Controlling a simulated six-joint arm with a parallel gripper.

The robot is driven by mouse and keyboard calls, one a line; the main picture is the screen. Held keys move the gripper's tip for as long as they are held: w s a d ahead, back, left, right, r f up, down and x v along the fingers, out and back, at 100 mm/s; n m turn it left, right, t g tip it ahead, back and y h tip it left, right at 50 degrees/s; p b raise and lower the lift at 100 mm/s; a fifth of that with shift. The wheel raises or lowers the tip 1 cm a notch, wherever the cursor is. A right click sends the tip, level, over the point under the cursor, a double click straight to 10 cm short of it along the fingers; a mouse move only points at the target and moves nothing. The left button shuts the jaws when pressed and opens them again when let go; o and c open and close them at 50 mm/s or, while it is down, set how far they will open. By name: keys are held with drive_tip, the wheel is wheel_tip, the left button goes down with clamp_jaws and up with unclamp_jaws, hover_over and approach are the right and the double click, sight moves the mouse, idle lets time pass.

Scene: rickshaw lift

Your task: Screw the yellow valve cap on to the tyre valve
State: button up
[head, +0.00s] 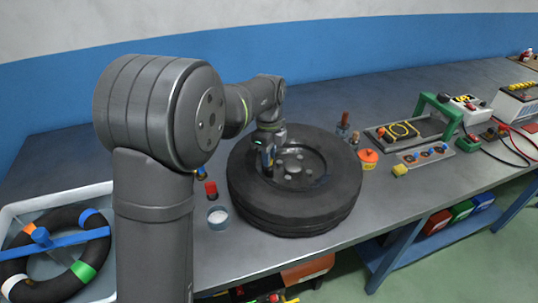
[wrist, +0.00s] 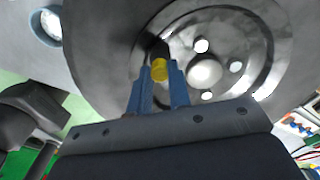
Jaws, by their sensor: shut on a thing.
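The tyre (head: 295,205) lies flat on the bench, with its metal wheel hub (head: 310,160) facing up. My gripper (head: 268,172) points down over the left part of the hub. In the wrist view, the blue fingers of my gripper (wrist: 160,72) are shut on the yellow valve cap (wrist: 159,69). A dark, short shape (wrist: 158,48) lies just beyond the cap by the rim and may be the tyre valve. I cannot tell whether the cap touches it. The cap is hidden in the head view.
A small cup (head: 218,217) and a red-topped item (head: 211,189) stand left of the tyre. An orange pot (head: 368,159), a yellow block (head: 400,170) and a tool tray (head: 405,133) are to the right. A water tub (head: 100,292) holds an inner tube at the far left.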

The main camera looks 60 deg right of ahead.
drive_tip(key=m, duration=0.2)
drive_tip(key=shift+m, duration=0.4)
drive_tip(key=o, duration=1.1)
drive_tip(key=shift+r, duration=3.5)
drive_tip(key=shift+f, duration=0.1)
drive_tip(key=shift+f, duration=3.4)
